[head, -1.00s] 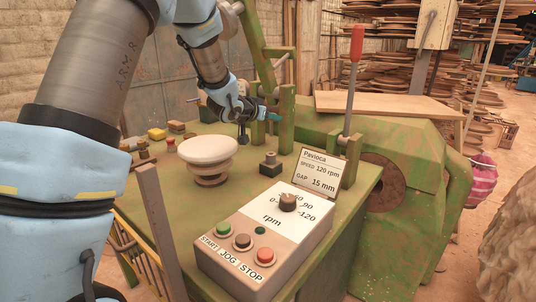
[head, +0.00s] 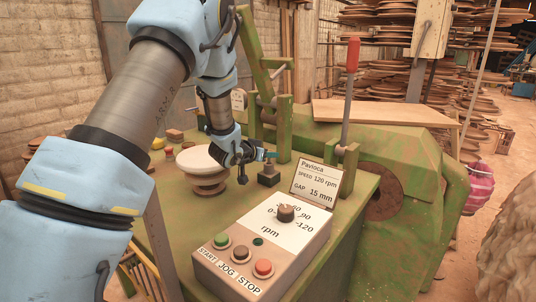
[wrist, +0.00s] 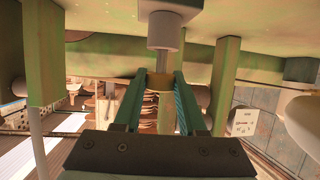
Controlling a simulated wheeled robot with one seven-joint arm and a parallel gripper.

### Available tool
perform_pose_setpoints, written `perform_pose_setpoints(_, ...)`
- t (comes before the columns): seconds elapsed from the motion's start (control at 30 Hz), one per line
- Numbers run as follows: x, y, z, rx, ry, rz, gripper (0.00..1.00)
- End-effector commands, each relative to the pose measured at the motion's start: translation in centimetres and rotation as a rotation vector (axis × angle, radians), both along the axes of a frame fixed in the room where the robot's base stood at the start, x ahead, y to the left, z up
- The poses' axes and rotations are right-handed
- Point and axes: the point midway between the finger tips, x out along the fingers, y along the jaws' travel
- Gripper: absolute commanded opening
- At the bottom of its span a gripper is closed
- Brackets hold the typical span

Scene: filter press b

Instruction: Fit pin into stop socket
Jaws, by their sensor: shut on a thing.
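My gripper (head: 268,155) has teal fingers just above the small dark block (head: 269,178), the likely stop socket, on the green machine top. The wrist view shows the gripper (wrist: 160,100) shut on the pin (wrist: 164,32), a pale grey cylinder with a thinner stem and a tan part between the fingers. In the wrist view the table is at the top, and the pin points that way, towards a pale, dark-edged block (wrist: 172,6). The pin's tip overlaps this block's edge; I cannot tell whether it touches or has entered.
A white round disc on a stand (head: 204,160) is left of the gripper. Green posts (head: 284,130) stand behind. The sign (head: 320,183), red-handled lever (head: 352,90) and control box (head: 265,245) are to the right and in front.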

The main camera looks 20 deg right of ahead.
Motion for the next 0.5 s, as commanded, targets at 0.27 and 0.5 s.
perform_pose_setpoints(0.27, 0.01, 0.01, -0.09, 0.000, 0.000, 0.000, 0.67)
perform_pose_setpoints(0.5, 0.00, 0.00, -0.06, 0.000, 0.000, 0.000, 0.70)
